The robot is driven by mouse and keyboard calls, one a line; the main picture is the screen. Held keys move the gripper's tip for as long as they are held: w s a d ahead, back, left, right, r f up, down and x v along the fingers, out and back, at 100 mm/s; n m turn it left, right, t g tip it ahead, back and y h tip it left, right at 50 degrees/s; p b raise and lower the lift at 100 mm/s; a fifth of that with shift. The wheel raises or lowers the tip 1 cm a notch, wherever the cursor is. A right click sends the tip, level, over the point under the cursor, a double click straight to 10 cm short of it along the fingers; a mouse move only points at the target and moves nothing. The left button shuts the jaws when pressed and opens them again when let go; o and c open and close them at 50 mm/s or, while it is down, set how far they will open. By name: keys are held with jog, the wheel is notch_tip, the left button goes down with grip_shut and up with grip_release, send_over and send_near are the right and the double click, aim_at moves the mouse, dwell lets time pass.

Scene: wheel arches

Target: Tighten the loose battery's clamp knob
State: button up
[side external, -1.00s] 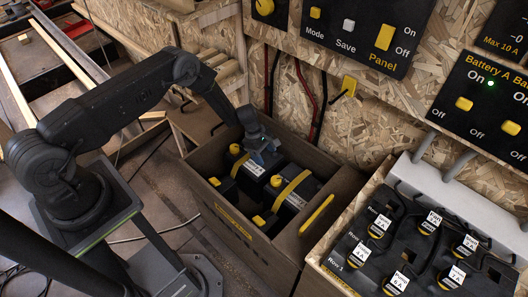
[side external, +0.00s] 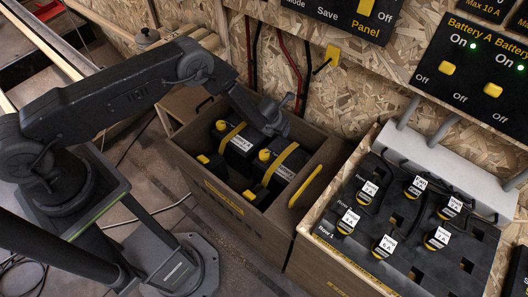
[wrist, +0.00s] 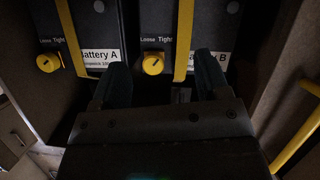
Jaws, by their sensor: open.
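Two dark batteries stand side by side in an open brown box (side external: 225,201). Battery A (side external: 238,143) is on the left and Battery B (side external: 287,164) on the right, each under a yellow strap. In the wrist view, Battery A's yellow knob (wrist: 47,63) is at the left; its pointer is hard to read. Battery B's yellow knob (wrist: 152,64) has a dark mark slanting up toward the right, under the words Loose and Tight. My gripper (wrist: 163,68) is open and empty, its fingers spread either side of Battery B's knob in that view. In the side view, my gripper (side external: 280,124) is above Battery B.
A yellow handle (side external: 312,187) is on the box's right side. A crate with a black top (side external: 395,222) and several tagged plugs stands to the right. The wall behind has a switch panel (side external: 475,75) with lit green lamps. The box walls rise close around the batteries.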

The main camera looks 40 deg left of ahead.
aim_at(264, 153)
jog(key=s+d+n+g+y, duration=0.2)
jog(key=s+d+n+y, duration=0.1)
jog(key=s+n, duration=0.55)
jog(key=shift+n, duration=0.75)
jog(key=x, duration=0.9)
jog(key=w+x, duration=0.1)
jog(key=x, duration=0.4)
jog(key=shift+w+a+f, duration=0.15)
jog(key=shift+w+a, duration=0.05)
jog(key=shift+a, duration=0.05)
jog(key=shift+c, duration=0.4)
jog(key=c, duration=0.8)
jog(key=shift+c, duration=0.2)
